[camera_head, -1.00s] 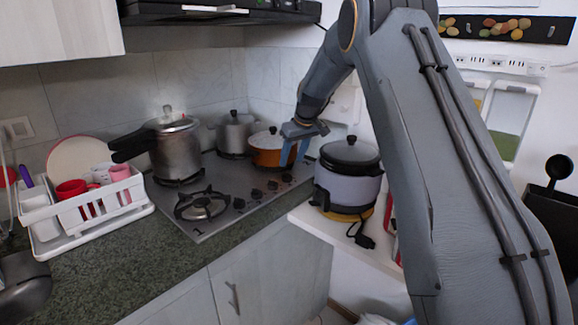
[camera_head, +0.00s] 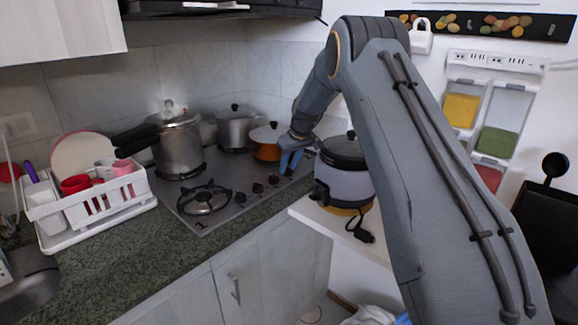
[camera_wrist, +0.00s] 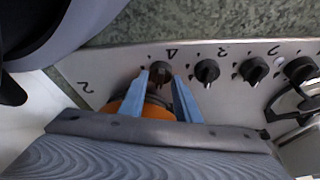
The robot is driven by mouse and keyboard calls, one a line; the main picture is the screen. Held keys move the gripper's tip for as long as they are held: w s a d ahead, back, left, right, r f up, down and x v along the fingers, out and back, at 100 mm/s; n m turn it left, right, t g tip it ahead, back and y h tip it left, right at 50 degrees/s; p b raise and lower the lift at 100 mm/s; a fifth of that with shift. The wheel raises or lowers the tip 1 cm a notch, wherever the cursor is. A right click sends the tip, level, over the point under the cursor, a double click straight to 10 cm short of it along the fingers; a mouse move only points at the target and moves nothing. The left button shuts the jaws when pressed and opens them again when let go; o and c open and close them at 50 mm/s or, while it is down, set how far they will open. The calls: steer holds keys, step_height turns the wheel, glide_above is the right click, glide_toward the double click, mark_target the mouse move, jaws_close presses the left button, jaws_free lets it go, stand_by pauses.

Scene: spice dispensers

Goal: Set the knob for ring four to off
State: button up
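In the wrist view, the black knob by the printed "4" (camera_wrist: 160,71) is the leftmost of a row on the steel hob panel (camera_wrist: 130,58). My gripper (camera_wrist: 161,76) is open, with one blue finger on each side of this knob near the tips. Whether the fingers touch it, I cannot tell. The knob's pointer direction is too small to read. The knob by the "3" (camera_wrist: 207,71) and the knob by the "2" (camera_wrist: 255,70) are to its right. In the head view, my gripper (camera_head: 289,165) is low over the right end of the hob and hides knob four.
An orange pot (camera_head: 266,150) stands close behind my gripper, with a steel pot (camera_head: 236,130) and a pressure cooker (camera_head: 178,148) further left. A rice cooker (camera_head: 343,182) stands close on the right. The front-left burner (camera_head: 204,201) is bare.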

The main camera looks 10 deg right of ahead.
steer(key=c, duration=0.4)
steer(key=shift+w+d+n+b, duration=0.1)
steer(key=shift+n+b, duration=0.2)
steer(key=shift+b, duration=0.25)
steer(key=shift+n+b, duration=0.5)
steer(key=o, duration=1)
steer(key=shift+r, duration=0.1)
steer(key=shift+b+v, duration=1)
steer(key=shift+v, duration=2.9)
steer(key=shift+d, duration=0.15)
